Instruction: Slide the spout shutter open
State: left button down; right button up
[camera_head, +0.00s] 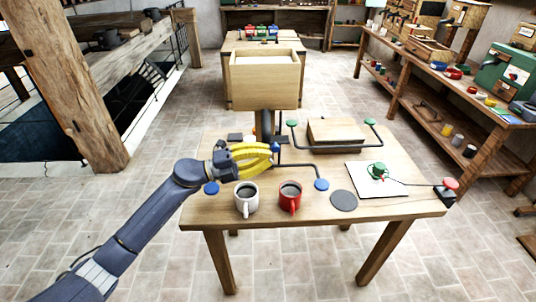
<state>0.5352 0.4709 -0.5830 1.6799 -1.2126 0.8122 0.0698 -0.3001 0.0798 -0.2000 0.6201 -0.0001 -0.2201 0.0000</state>
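A wooden hopper (265,85) stands at the back of the table, with a grey spout (265,123) below it. My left gripper (274,152), with yellow fingers, reaches in from the left just in front of the spout. Its fingertips are beside thin dark parts under the spout; I cannot tell whether they touch or grip them. The fingers partly hide the area below the spout, and I cannot clearly pick out the shutter. A dark rod ends at a blue knob (321,184) right of the gripper. My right gripper is not in view.
A white mug (246,199) and a red mug (290,197) stand at the table's front edge, near the arm. A grey disc (344,200), a white sheet (377,181) and a wooden block (335,132) lie to the right. Another blue knob (211,188) is below the wrist.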

pick_arm(q)
jog(key=v, duration=1.3)
